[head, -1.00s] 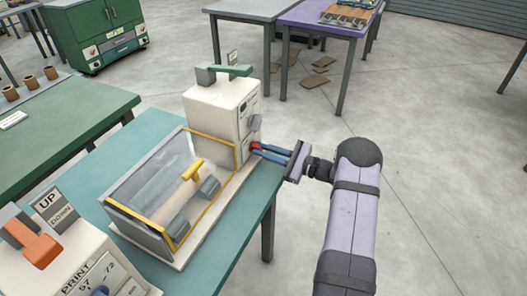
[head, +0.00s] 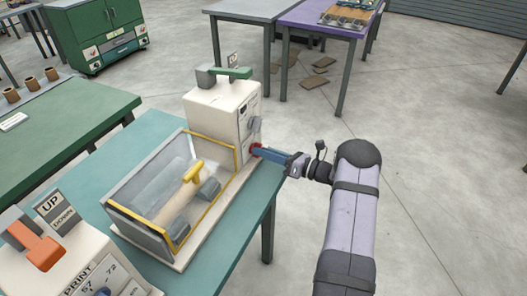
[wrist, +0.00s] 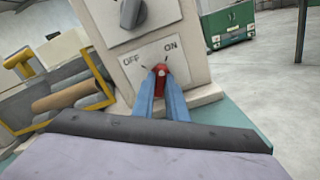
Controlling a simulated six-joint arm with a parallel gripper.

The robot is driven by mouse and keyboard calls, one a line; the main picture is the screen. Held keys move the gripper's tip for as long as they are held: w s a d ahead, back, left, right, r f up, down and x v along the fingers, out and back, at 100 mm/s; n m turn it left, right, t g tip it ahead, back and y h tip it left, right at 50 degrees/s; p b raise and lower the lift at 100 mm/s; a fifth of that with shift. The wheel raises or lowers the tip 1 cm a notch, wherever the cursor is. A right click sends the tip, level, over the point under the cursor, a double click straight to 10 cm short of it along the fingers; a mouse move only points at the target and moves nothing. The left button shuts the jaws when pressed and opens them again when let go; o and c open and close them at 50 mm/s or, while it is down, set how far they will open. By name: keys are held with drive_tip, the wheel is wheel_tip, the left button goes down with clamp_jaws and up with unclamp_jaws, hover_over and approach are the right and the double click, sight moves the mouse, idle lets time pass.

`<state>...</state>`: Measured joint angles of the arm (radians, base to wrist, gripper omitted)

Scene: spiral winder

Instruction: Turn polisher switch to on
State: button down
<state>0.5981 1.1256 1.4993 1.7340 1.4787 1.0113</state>
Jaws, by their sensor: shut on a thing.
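The polisher switch is a small red knob (wrist: 161,74) on a white machine's lower front panel, between the printed words OFF at left and ON at right. In the wrist view its top points up between the two words, closer to the ON side. My gripper (wrist: 163,84) has its two blue fingers shut on the knob from either side. In the head view my gripper (head: 262,153) reaches in from the right to the red switch (head: 254,149) on the white machine (head: 222,112). The fingers partly hide the knob.
A teal table (head: 115,165) carries the machine. Open floor (head: 440,180) lies to the right.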

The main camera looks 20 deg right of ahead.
drive_tip(key=shift+m, duration=1.1)
drive_tip(key=c, duration=1.8)
unclamp_jaws()
drive_tip(key=shift+o, duration=0.2)
drive_tip(key=shift+b+v, duration=0.7)
drive_tip(key=shift+v, duration=3)
